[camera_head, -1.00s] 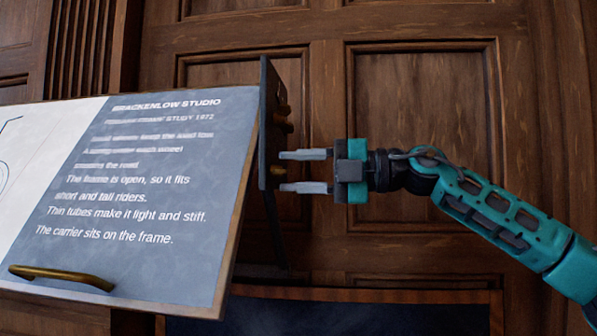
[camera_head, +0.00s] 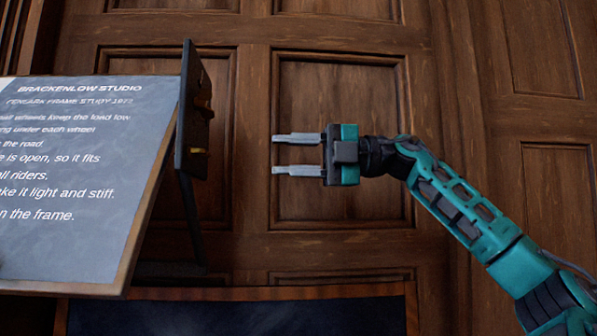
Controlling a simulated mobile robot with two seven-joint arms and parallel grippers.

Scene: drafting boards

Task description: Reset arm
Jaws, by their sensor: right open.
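My right gripper (camera_head: 298,154) is open and empty in the head view. Its two grey fingers point left, one above the other. My teal right arm (camera_head: 455,205) comes in from the lower right. The gripper is to the right of the tilted drafting board (camera_head: 75,170), with a clear gap between the fingertips and the dark plate (camera_head: 187,115) at the board's right edge. My left gripper is not in view.
The board has a grey printed panel with white text. A dark wood-framed panel (camera_head: 250,315) is at the bottom. Brown panelled wood (camera_head: 340,100) fills the background.

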